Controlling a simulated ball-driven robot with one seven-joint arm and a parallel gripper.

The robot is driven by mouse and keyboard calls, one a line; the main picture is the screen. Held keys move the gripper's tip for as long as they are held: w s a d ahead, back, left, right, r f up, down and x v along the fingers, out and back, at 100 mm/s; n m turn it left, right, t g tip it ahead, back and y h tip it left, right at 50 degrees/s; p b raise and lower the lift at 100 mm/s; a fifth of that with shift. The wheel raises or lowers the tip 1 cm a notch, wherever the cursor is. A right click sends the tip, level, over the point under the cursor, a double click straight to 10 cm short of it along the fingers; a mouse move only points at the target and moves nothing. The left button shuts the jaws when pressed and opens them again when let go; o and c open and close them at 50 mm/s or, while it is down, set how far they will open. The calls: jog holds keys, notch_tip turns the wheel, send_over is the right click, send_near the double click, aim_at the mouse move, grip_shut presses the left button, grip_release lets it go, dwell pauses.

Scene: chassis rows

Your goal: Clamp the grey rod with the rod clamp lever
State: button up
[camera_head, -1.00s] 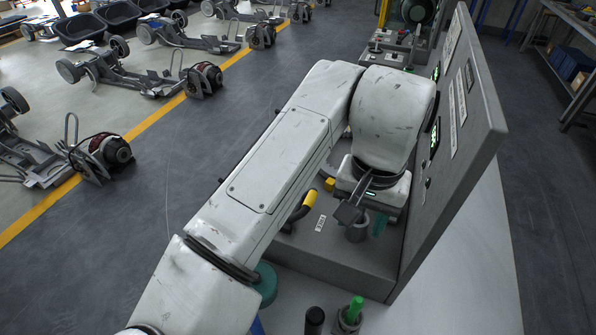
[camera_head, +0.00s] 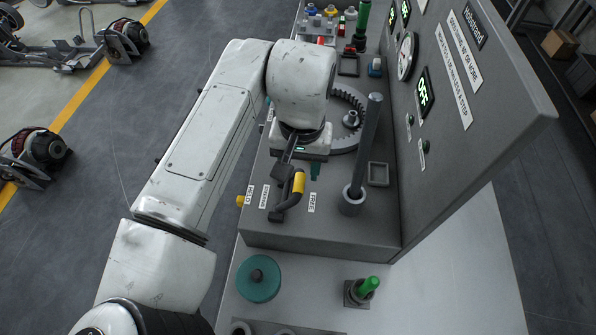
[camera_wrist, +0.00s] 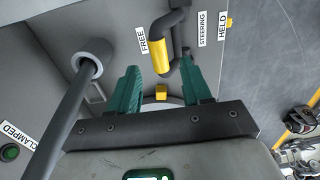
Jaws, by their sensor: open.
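The grey rod (camera_head: 368,145) stands nearly upright, slightly tilted, in a round grey socket (camera_head: 351,202) on the bench. In the wrist view the rod (camera_wrist: 62,125) runs down the left side from its socket. The lever with a yellow grip (camera_head: 298,183) lies left of the socket, between the FREE and STEERING labels. In the wrist view the yellow grip (camera_wrist: 160,53) lies beyond the fingertips, beside the FREE label (camera_wrist: 143,40). My gripper (camera_head: 301,168) is open and empty above the lever; its teal fingers (camera_wrist: 161,75) are apart. A CLAMPED label (camera_wrist: 17,134) sits at the wrist view's left edge.
An upright panel (camera_head: 455,110) with OFF displays and a gauge borders the bench on the right. A ring gear (camera_head: 347,143) and an empty square frame (camera_head: 378,174) lie near the rod. A teal disc (camera_head: 258,279) and a green-handled tool (camera_head: 369,286) stand in front.

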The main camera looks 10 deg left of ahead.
aim_at(300, 182)
jog(key=shift+f+p, duration=0.3)
jog(key=shift+f, duration=1.85)
grip_shut()
